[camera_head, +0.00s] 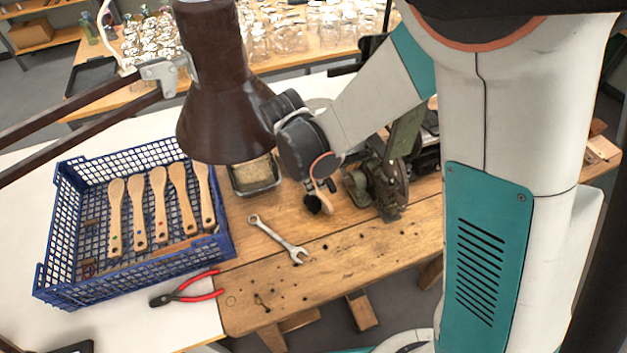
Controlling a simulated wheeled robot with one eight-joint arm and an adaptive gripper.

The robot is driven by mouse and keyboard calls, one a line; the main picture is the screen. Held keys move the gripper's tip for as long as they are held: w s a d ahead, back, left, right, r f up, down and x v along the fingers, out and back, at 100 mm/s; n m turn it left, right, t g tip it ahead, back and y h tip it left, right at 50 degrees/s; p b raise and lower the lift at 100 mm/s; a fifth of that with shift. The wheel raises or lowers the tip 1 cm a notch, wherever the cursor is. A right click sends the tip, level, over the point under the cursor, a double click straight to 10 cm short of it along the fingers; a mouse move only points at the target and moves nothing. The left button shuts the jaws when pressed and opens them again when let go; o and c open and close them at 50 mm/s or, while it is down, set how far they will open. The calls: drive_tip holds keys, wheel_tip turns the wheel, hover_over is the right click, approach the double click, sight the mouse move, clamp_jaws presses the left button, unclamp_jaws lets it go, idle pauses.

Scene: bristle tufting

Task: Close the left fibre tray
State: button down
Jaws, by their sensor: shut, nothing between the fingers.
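A small metal tray (257,187) of tan fibre stands on the wooden bench, just below the brown lamp shade. The shade hides its far part. It shows no lid over the fibre in the visible part. The dark wrist of my arm (303,150) is to the right of this tray and higher in the picture, partly behind the shade. I cannot tell whether the gripper touches the tray.
A green machine (385,175) stands right of my wrist. A wrench (278,238) lies on the bench (335,270). Red-handled pliers (190,290) lie by a blue crate (140,280) with several wooden brush handles. The brown lamp shade (215,100) overhangs the tray. The bench front is mostly clear.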

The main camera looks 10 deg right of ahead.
drive_tip(key=shift+d, duration=0.1)
drive_tip(key=w+d+b, duration=0.2)
drive_tip(key=w+d, duration=0.2)
drive_tip(key=d, duration=1)
drive_tip(key=p+v, duration=0.6)
drive_tip(key=v, duration=0.4)
drive_tip(key=shift+a, duration=0.2)
